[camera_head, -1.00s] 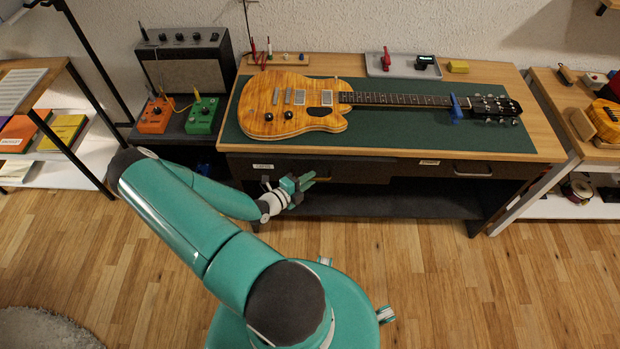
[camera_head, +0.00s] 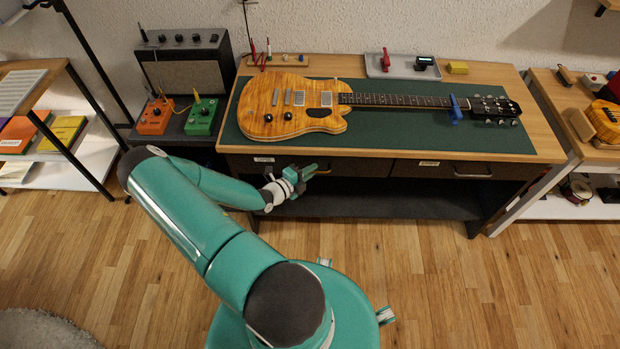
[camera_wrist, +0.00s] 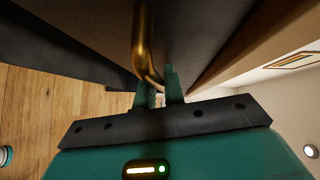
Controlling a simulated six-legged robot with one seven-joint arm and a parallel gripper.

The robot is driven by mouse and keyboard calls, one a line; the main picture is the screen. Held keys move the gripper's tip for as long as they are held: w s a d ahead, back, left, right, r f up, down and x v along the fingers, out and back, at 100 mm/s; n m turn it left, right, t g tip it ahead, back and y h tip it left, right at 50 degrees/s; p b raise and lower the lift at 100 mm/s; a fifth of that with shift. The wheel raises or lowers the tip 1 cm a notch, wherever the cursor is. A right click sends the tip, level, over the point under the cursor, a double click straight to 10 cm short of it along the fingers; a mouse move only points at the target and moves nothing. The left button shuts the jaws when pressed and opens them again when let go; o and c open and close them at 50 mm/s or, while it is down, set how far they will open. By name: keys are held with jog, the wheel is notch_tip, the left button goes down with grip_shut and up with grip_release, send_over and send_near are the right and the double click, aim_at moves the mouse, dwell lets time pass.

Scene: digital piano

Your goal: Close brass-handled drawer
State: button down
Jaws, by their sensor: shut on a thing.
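The workbench has two dark drawers side by side under its top. The left drawer (camera_head: 350,168) sits about level with the right one in the head view; I cannot tell if a small gap is left. Its brass handle (camera_wrist: 141,45) shows close up in the wrist view, running down between my fingers. My gripper (camera_head: 308,172) is at the front of the left drawer and also shows in the wrist view (camera_wrist: 158,88), shut on the brass handle. In the head view my gripper hides this handle.
The right drawer (camera_head: 440,173) has its own handle (camera_head: 472,175) and looks shut. An electric guitar (camera_head: 290,108) lies on the green mat (camera_head: 400,138) above. Below the drawers is an open dark shelf (camera_head: 400,205). The wooden floor (camera_head: 420,270) in front is clear.

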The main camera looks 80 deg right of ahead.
jog(key=shift+w+d, duration=0.2)
jog(key=shift+d, duration=0.2)
jog(key=c, duration=1.8)
grip_release()
jog(key=shift+d+r, duration=0.1)
jog(key=shift+o, duration=0.2)
jog(key=v, duration=1.4)
jog(key=shift+s, duration=0.15)
